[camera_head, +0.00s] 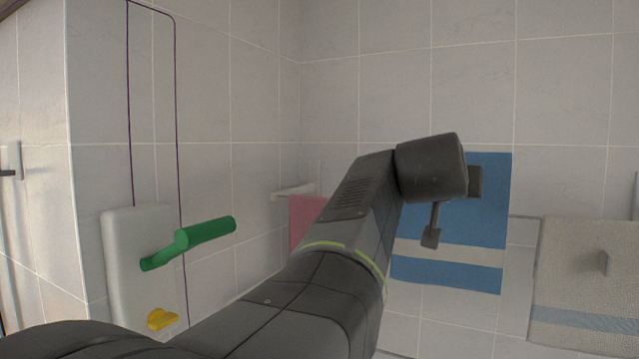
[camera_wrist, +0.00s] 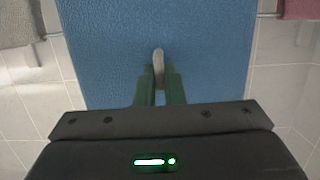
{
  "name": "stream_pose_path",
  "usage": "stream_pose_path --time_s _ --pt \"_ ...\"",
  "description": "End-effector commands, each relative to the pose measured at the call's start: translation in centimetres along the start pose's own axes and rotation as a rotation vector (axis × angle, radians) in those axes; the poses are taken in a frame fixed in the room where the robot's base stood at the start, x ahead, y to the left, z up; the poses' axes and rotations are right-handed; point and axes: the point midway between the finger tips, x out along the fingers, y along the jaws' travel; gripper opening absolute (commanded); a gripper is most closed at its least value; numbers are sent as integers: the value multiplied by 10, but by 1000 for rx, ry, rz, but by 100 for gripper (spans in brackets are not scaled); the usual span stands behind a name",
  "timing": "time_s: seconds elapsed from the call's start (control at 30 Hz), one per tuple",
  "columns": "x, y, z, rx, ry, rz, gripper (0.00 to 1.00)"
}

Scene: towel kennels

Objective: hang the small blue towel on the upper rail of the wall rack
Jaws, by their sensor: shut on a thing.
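The blue towel (camera_head: 488,200) hangs upright in front of the tiled wall, with a pale band near its lower edge. It fills the upper middle of the wrist view (camera_wrist: 100,55), which looks upside down. My gripper (camera_wrist: 158,75), with green fingers, is shut on a pale grip tab (camera_wrist: 158,60) on the towel's face. In the head view my wrist hides the fingers and part of the towel. A pale rail (camera_head: 525,217) shows to the towel's right, lower than the towel's top edge. Whether the towel touches any rail cannot be told.
A beige towel (camera_head: 575,265) with a bluish band hangs at the right. A pink towel (camera_head: 302,222) hangs from a white bar (camera_head: 291,190) left of my arm. A white panel (camera_head: 122,245) with a green handle (camera_head: 205,232) and yellow knob (camera_head: 162,319) stands at left. The upper wall is bare.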

Motion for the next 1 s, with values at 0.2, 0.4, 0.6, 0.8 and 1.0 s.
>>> stream_pose_path --time_s 0.2,0.4,0.6,0.8,1.0 --pt "0 0 0 0 1 0 0" --pt "0 0 0 0 1 0 0" --pt "2 0 -1 0 1 0 0" --pt "12 0 -5 0 0 1 0" --pt "22 0 -8 0 0 1 0"
